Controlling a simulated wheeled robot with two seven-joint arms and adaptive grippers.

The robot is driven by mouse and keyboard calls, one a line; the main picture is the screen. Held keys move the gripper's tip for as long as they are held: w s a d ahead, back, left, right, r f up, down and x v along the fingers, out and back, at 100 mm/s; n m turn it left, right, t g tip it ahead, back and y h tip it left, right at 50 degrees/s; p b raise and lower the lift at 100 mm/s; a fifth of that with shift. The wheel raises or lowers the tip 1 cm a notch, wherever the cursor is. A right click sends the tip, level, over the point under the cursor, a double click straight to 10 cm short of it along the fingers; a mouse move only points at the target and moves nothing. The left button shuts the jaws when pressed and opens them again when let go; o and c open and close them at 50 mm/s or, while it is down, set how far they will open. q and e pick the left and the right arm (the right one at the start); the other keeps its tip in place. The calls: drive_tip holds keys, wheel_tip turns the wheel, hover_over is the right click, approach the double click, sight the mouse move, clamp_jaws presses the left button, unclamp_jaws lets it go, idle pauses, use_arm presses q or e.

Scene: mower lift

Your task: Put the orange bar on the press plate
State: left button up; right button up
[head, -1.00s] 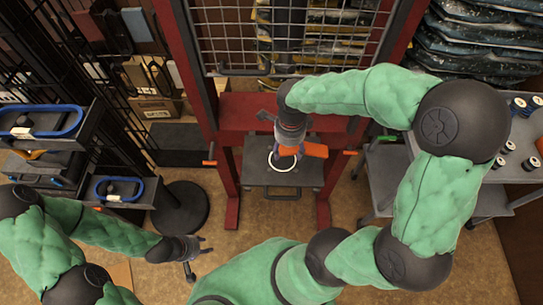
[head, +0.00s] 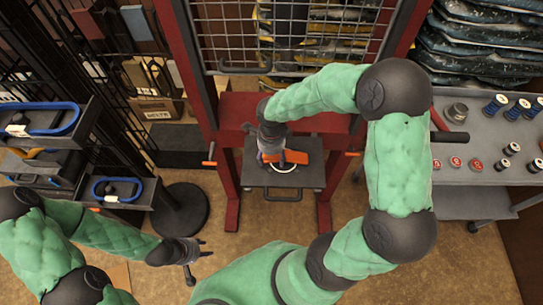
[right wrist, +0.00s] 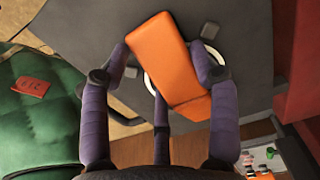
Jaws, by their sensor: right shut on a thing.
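The orange bar (head: 292,157) lies across my right gripper (head: 277,161) over the press plate (head: 256,177), a dark plate with a white ring (head: 286,169). In the right wrist view, my right gripper (right wrist: 165,85) has its purple fingers on both sides of the orange bar (right wrist: 165,60), which hides part of the ring (right wrist: 157,84) on the press plate (right wrist: 245,60). I cannot tell whether the bar touches the plate. My left gripper (head: 196,257) is empty with its fingers spread, low at the left, away from the bar and plate.
The red press frame (head: 231,195) stands around the plate, with a wire guard (head: 290,35) above. A grey cart (head: 465,145) with several spools stands at the right. A shelf with blue-rimmed trays (head: 117,190) and a round black stand (head: 181,210) are at the left.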

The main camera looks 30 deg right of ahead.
sight(271, 159)
drive_tip(key=shift+f+b, duration=0.1)
drive_tip(key=shift+b, duration=0.25)
drive_tip(key=o, duration=1.3)
drive_tip(key=shift+f, duration=0.1)
drive_tip(key=o, duration=0.4)
drive_tip(key=shift+r+p, duration=0.35)
drive_tip(key=shift+p, duration=0.05)
wheel_tip(271, 159, up, 12)
drive_tip(key=shift+f+p, duration=0.1)
drive_tip(key=shift+p, duration=0.95)
